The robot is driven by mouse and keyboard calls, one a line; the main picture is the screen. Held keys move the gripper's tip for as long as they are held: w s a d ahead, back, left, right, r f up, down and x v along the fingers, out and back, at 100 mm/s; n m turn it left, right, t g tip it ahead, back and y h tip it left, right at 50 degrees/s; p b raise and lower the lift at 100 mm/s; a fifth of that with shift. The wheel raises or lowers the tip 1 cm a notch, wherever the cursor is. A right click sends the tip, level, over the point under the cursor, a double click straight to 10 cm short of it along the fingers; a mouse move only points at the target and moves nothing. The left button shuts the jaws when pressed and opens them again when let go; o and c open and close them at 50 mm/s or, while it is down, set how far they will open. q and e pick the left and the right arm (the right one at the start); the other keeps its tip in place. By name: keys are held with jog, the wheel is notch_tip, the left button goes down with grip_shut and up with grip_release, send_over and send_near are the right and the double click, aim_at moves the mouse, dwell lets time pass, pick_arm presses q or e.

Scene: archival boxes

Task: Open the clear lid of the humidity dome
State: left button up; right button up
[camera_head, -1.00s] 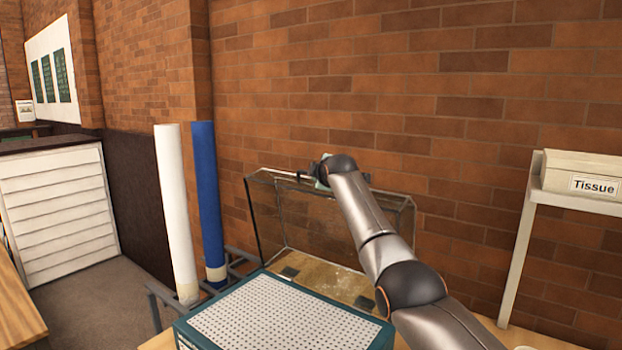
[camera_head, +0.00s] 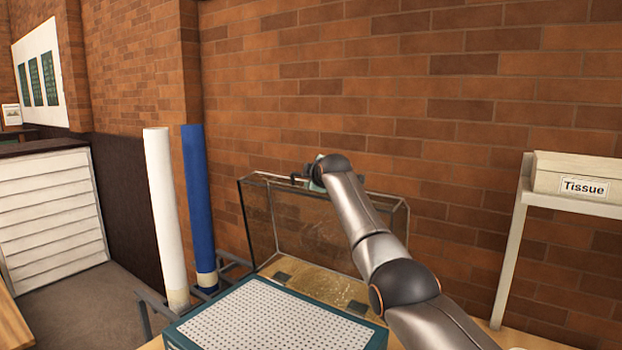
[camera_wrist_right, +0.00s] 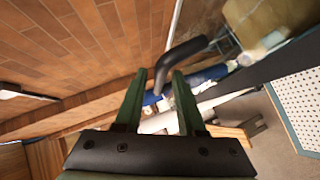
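The humidity dome's clear lid (camera_head: 325,225) stands raised and steeply upright behind its base, near the brick wall. The teal base (camera_head: 378,341) has a white perforated top (camera_head: 275,318), which is uncovered. A bent black handle (camera_wrist_right: 182,58) shows in the right wrist view. My right gripper (camera_wrist_right: 159,75) has its green fingers apart, with the handle's end seen between or just beyond the tips. Gaps show on both sides of it. In the head view this gripper (camera_head: 314,172) is at the lid's top edge, mostly hidden by my right arm. My left gripper is out of view.
A white roll (camera_head: 165,215) and a blue roll (camera_head: 200,205) stand left of the dome in a grey rack (camera_head: 145,318). A shelf with a tissue box (camera_head: 585,180) is at the right. The brick wall (camera_head: 450,120) is close behind the lid.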

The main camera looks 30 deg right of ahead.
jog(key=shift+f, duration=0.25)
jog(key=shift+s+a+b, duration=0.15)
jog(key=shift+s+b, duration=0.15)
jog(key=shift+b, duration=0.35)
jog(key=shift+s+a+r+b, duration=0.2)
jog(key=shift+s+b, duration=0.45)
jog(key=shift+b, duration=0.1)
jog(key=b+v, duration=0.3)
jog(key=v, duration=0.7)
jog(key=shift+s+r+b, duration=0.25)
jog(key=shift+r+b, duration=0.1)
jog(key=shift+r, duration=0.1)
